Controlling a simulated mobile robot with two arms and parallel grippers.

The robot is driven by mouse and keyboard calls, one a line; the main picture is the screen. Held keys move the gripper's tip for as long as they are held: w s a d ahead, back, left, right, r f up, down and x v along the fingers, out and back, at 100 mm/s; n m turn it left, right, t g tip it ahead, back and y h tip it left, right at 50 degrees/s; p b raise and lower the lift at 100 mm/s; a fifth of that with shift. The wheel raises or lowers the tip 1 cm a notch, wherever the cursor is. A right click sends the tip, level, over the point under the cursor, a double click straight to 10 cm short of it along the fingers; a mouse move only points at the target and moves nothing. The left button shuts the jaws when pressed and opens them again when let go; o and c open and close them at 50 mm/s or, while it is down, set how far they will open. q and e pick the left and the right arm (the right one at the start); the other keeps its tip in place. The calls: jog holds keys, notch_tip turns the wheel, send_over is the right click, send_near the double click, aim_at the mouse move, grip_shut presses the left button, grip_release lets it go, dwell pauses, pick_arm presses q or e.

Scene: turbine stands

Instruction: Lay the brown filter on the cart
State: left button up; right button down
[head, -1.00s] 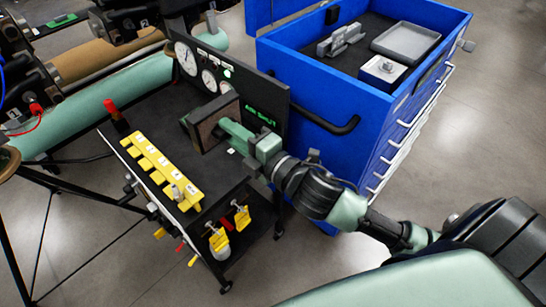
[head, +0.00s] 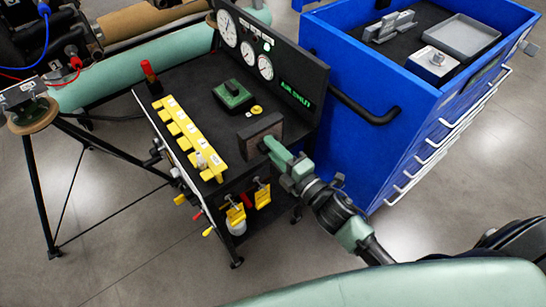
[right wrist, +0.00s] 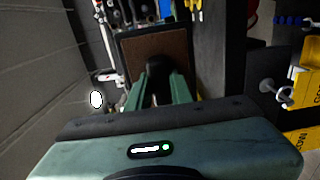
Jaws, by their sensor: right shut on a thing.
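The brown filter (head: 258,139), a square brown pad in a dark frame, is tilted up on its edge at the right side of the black cart (head: 200,95). My right gripper (head: 268,146) is shut on the filter. In the right wrist view the filter (right wrist: 158,52) fills the space ahead of the green fingers (right wrist: 160,90). I cannot tell whether its lower edge touches the cart top. My left gripper is not in view.
A green block (head: 232,97) and a yellow strip (head: 187,136) are on the cart top. A gauge panel (head: 285,75) stands along its back. A blue tool cabinet (head: 385,110) is at right. Pipes (head: 130,62) lie behind at left.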

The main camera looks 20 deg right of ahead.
notch_tip(320, 180, down, 4)
jog(key=shift+r, duration=0.15)
jog(key=shift+b, duration=0.3)
jog(key=shift+f, duration=0.2)
jog(key=c, duration=1.3)
grip_release()
jog(key=shift+o, duration=0.2)
jog(key=shift+r, duration=0.1)
